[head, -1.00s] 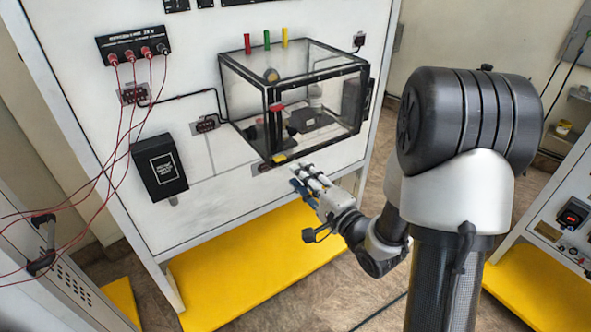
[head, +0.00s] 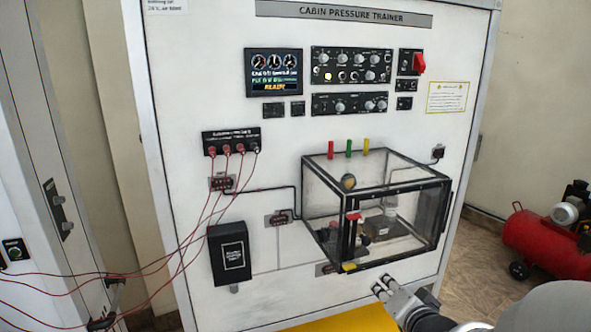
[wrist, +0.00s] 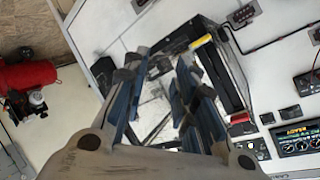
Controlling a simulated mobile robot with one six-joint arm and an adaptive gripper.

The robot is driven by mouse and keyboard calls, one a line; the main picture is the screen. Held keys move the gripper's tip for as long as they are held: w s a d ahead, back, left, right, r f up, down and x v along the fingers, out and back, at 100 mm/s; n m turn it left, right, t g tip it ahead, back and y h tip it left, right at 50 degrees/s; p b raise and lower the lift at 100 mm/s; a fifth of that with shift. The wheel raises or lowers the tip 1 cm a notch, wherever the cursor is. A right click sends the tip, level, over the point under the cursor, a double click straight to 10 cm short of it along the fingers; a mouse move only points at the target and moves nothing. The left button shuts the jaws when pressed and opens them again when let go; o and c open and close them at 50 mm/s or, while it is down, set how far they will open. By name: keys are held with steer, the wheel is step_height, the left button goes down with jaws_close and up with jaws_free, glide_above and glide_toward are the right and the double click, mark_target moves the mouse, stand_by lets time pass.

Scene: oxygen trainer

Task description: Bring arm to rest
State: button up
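My gripper (head: 384,288) shows at the bottom of the head view, just below and in front of the clear chamber (head: 400,245) on the cabin pressure trainer (head: 270,110). Its fingers point up and left toward the panel. In the wrist view my gripper (wrist: 160,72) has its two blue-and-grey fingers apart, with nothing visible between them. Behind the gap lie the chamber's dark frame and clear walls. Any contact between fingers and chamber cannot be made out.
A black box (head: 230,253) and red cables (head: 190,220) are on the left of the panel. A red switch cover (head: 418,63) sits at upper right. A red compressor (head: 540,244) stands on the floor at right. Open floor lies between it and the trainer.

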steer(key=s+a+r+n+g, duration=0.1)
steer(key=s+a+n+g, duration=0.1)
steer(key=s, duration=0.7)
steer(key=s+a+n+g, duration=0.2)
steer(key=s+n+g, duration=0.1)
steer(key=s, duration=0.6)
steer(key=s+a+r+n+g, duration=0.1)
steer(key=s+a+n+g, duration=0.1)
steer(key=s, duration=0.7)
steer(key=shift+s+r+n+g, duration=0.15)
steer(key=shift+r+n+g, duration=0.15)
steer(key=shift+n+g, duration=0.5)
